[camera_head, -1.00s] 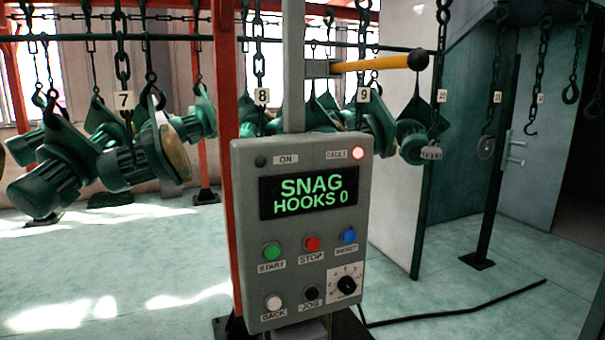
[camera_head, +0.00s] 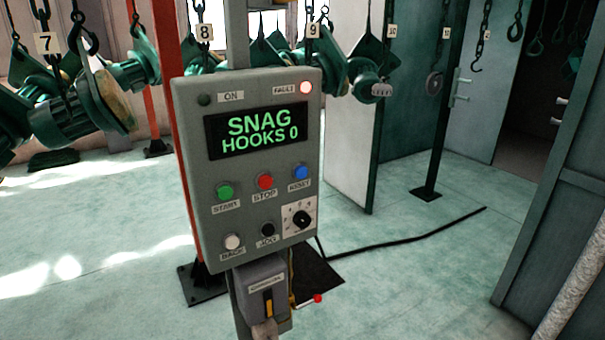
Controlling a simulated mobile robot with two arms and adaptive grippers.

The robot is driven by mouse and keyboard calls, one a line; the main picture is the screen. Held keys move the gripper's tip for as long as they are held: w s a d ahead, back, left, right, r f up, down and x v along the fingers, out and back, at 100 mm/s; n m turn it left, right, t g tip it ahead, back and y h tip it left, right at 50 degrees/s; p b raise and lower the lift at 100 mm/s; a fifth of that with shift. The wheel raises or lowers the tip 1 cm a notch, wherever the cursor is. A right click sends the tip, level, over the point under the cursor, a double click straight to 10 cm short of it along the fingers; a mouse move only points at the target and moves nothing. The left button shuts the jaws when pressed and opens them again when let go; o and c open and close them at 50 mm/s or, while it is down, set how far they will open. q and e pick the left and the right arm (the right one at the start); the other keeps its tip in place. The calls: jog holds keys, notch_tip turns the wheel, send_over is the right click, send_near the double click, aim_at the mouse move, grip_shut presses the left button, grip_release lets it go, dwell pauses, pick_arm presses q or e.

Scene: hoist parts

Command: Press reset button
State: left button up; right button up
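The blue reset button (camera_head: 301,172) is on the right of the upper button row on the grey control panel (camera_head: 196,130), above a RESET label. The red stop button (camera_head: 265,181) and green start button (camera_head: 225,191) are to its left. The panel's display (camera_head: 258,130) reads "SNAG HOOKS 0" in green. Neither of my grippers is in view.
Below the panel is a grey box with a yellow switch (camera_head: 268,303). A black cable (camera_head: 400,241) lies on the floor to the right. Green hoist parts (camera_head: 75,118) hang from chains behind. A grey door or cabinet (camera_head: 560,215) stands at the right.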

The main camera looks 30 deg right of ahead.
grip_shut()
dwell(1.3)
